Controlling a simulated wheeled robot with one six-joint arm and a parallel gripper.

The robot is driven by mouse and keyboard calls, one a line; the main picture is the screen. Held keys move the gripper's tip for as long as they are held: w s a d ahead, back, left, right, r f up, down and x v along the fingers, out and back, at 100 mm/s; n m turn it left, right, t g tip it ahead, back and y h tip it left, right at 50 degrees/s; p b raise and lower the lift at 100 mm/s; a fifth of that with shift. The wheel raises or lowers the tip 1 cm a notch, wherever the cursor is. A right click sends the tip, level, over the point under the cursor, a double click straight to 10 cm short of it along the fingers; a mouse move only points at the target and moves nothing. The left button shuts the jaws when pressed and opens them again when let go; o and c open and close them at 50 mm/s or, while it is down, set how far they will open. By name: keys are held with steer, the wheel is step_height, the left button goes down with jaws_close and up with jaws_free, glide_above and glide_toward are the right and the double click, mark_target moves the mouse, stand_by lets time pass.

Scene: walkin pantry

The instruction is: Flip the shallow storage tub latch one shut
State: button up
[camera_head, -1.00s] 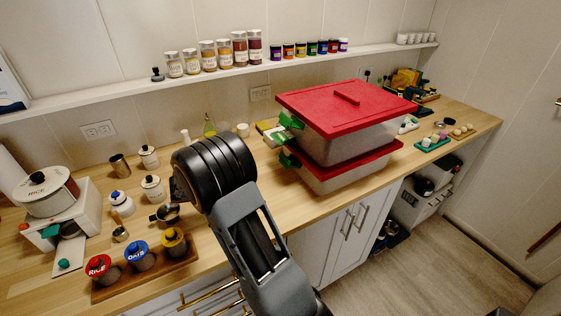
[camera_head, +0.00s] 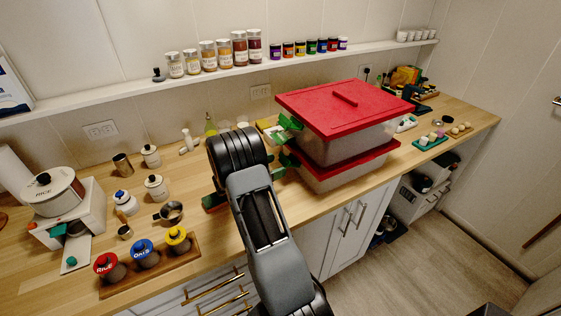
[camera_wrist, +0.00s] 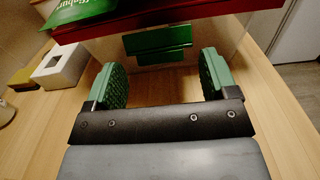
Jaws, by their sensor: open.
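Two clear storage tubs with red lids are stacked on the counter; the lower, shallower tub (camera_head: 345,176) is under the taller one (camera_head: 350,142). A green latch (camera_wrist: 158,42) sits on the near side of a red-lidded tub, at the top middle of the wrist view. My gripper (camera_wrist: 163,80) is open, its green pads apart to the left and right just short of the latch. Nothing is between the pads. I cannot tell the lower latch's exact angle.
A green piece with white lettering (camera_wrist: 85,10) overhangs at the wrist view's upper left. A white box (camera_wrist: 62,65) stands left of my gripper. Canisters, a metal cup (camera_head: 170,212) and a wooden rack of jars (camera_head: 150,265) stand left on the counter.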

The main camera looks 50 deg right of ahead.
steer(key=shift+x, duration=1.2)
steer(key=shift+c, duration=0.4)
